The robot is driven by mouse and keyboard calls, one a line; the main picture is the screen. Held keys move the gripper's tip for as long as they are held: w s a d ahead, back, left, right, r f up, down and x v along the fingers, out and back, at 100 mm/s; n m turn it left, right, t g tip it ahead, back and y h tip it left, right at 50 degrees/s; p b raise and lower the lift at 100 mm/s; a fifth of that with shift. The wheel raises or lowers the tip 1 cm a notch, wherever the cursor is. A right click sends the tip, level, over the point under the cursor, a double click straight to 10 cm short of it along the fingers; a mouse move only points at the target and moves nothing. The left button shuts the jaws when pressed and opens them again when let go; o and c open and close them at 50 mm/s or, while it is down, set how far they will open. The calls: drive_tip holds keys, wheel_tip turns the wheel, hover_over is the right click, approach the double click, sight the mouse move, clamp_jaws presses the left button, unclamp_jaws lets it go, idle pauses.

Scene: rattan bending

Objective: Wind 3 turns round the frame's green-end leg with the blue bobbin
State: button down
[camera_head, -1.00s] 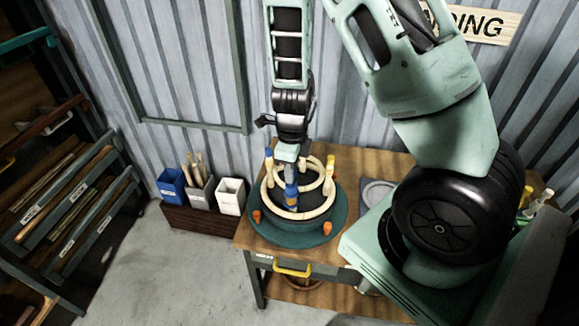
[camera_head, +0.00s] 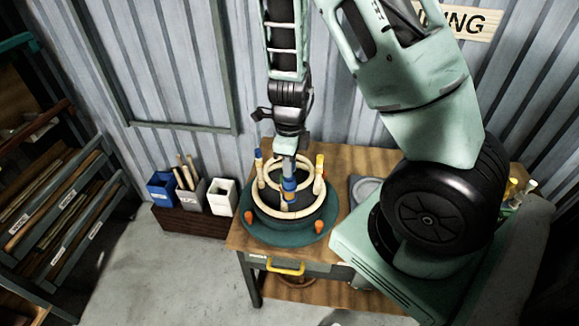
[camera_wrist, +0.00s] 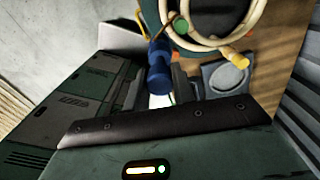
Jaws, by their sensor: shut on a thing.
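The rattan frame (camera_head: 312,206), pale rings with upright legs, sits on a dark green round stand on the bench. It also shows in the wrist view (camera_wrist: 208,45). One leg has a green end (camera_wrist: 181,24) in the wrist view; I cannot make that end out in the head view. Other legs have a blue end (camera_head: 258,153) and a yellow end (camera_head: 319,160). My gripper (camera_head: 289,165) points down over the frame, shut on the blue bobbin (camera_wrist: 158,72). The bobbin (camera_head: 289,184) is at the near side of the rings, close beside the green-end leg. Whether strand is on the leg is unclear.
Orange pegs (camera_head: 249,217) stand on the round stand (camera_head: 262,232). A grey tray (camera_head: 362,190) lies right of it on the wooden bench (camera_head: 345,158). Blue, grey and white bins (camera_head: 222,196) stand at left. A rack (camera_head: 60,210) is farther left. My arm covers the bench's right side.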

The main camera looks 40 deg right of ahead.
drive_tip(key=shift+r, duration=4.4)
drive_tip(key=shift+f, duration=0.1)
